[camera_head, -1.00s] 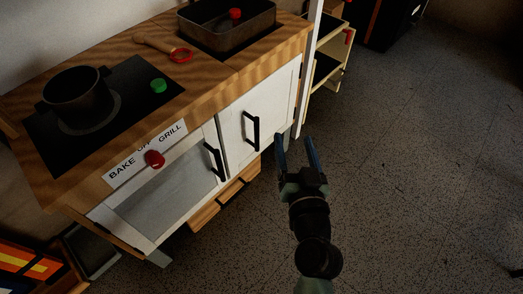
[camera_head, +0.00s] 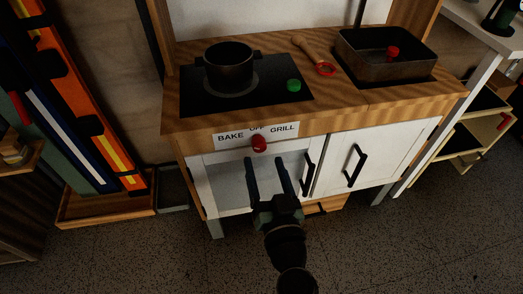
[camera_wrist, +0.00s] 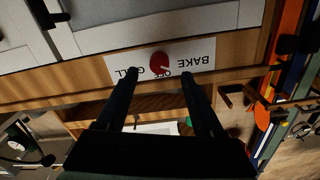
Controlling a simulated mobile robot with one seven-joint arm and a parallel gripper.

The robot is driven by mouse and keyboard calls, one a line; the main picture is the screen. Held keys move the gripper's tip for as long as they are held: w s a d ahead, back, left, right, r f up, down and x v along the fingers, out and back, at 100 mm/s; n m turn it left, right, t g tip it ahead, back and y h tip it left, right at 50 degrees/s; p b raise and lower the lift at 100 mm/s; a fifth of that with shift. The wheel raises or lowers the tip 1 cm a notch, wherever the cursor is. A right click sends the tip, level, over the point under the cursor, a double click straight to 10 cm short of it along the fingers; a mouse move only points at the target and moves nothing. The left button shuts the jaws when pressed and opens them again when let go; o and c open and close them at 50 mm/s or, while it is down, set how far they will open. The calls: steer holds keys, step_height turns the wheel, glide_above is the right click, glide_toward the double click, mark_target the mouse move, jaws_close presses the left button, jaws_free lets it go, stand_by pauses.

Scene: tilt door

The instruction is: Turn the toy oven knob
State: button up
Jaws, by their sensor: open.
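The red oven knob (camera_head: 259,144) sits on the white BAKE / OFF / GRILL label (camera_head: 285,130) at the front edge of the toy oven's top. My gripper (camera_head: 267,162) is open and empty, its two fingers pointing toward the oven front, just below the knob in the head view. In the wrist view the knob (camera_wrist: 159,59) shows upside down, beyond the fingertips (camera_wrist: 158,74) and roughly centred between them. The fingers appear apart from the knob. The knob partly covers the OFF mark.
The oven door handle (camera_head: 308,174) and cupboard handle (camera_head: 355,166) stick out to the right. Colourful boards (camera_head: 90,110) stand at left. Open floor lies in front.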

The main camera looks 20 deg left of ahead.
mark_target(260, 149)
steer(key=shift+x, duration=2.4)
jaws_close()
